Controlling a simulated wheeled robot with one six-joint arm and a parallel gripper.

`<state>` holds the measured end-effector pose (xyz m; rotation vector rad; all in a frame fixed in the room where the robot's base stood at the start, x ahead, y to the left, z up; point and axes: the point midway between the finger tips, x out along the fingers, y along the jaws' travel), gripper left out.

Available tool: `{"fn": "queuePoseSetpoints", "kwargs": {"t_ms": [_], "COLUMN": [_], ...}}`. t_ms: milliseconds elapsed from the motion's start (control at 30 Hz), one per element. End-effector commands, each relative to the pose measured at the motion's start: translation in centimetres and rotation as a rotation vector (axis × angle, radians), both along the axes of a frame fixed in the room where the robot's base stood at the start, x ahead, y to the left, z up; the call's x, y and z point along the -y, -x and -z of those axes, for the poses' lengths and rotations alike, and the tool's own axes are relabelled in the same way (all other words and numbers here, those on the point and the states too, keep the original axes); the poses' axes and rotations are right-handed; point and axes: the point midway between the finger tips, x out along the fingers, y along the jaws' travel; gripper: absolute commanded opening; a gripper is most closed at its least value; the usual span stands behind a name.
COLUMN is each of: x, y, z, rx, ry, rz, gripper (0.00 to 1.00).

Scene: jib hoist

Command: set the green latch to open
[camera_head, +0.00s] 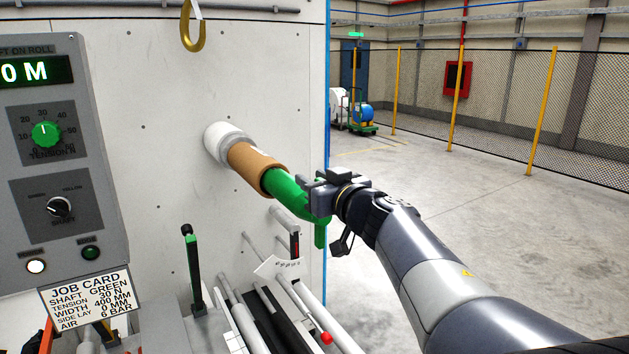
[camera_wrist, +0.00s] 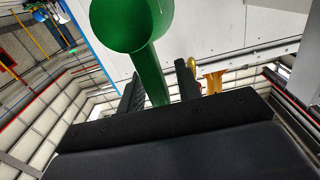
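A green round arm (camera_head: 288,190) sticks out from a tan and white roll core on the pale machine wall. A flat green bar (camera_head: 320,236), which looks like the latch handle, hangs down at its outer end. My gripper (camera_head: 318,197) is at this end and partly hides where bar and arm meet. In the wrist view the green bar (camera_wrist: 154,82) runs down from the round green end (camera_wrist: 131,25) between my two dark fingers (camera_wrist: 158,78). The fingers stand apart, with a gap visible at the right finger. Contact at the left finger is unclear.
A control panel (camera_head: 50,150) and job card (camera_head: 88,301) stand at the left. A dark lever with green edging (camera_head: 193,268) rises below the roll core, near several rods (camera_head: 300,300). A brass hook (camera_head: 192,28) hangs above. Open floor (camera_head: 480,220) lies at right.

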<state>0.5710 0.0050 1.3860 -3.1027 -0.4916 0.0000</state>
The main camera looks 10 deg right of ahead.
Motion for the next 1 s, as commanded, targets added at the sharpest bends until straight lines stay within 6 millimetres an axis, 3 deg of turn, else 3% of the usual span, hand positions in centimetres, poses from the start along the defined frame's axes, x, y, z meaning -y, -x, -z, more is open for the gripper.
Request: {"fn": "queuePoseSetpoints", "kwargs": {"t_ms": [400, 1000], "x": [0.02, 0.07], "y": [0.03, 0.17], "z": [0.0, 0.28], "rx": [0.0, 0.025], "ry": [0.0, -0.007], "rz": [0.0, 0.001], "gripper": [0.0, 0.0]}}
